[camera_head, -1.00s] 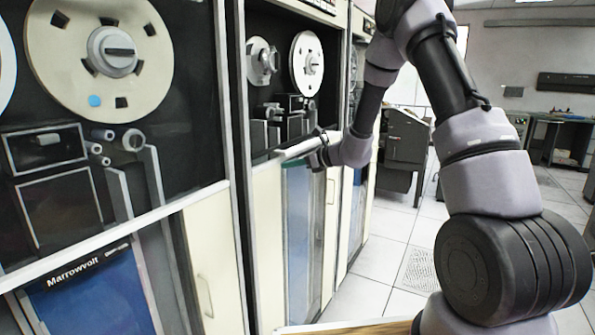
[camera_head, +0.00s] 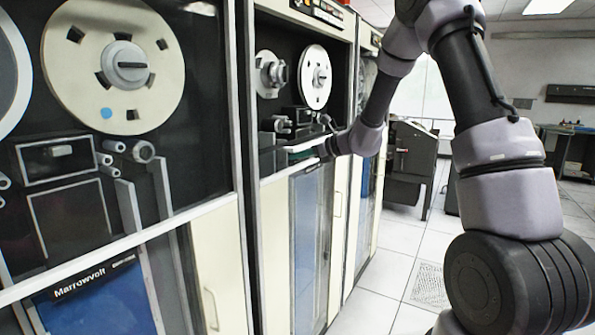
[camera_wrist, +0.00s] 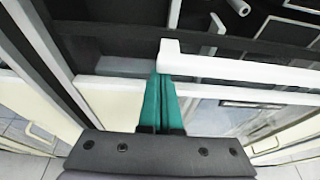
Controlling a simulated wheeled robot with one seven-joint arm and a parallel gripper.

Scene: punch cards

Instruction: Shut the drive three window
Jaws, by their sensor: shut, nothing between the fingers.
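The tape drive in the middle of the head view (camera_head: 318,75) has a dark window area with two reels, above a pale horizontal ledge (camera_head: 275,178). I take it as drive three; no number is legible. In the wrist view a white window-frame bar (camera_wrist: 240,70) runs rightward from a corner, just above a second pale rail (camera_wrist: 230,95). My gripper (camera_head: 300,156) is at the lower part of this window area. Its teal fingers (camera_wrist: 160,80) are shut and empty, tips at the bar's left end. Whether they touch it I cannot tell.
A nearer drive (camera_head: 90,200) labelled Marrowvolt fills the left, with a large reel and a blue lower panel. Another drive (camera_head: 368,110) stands beyond the middle one. A dark machine (camera_head: 410,160) is behind my arm. White tiled floor (camera_head: 385,290) is free at right.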

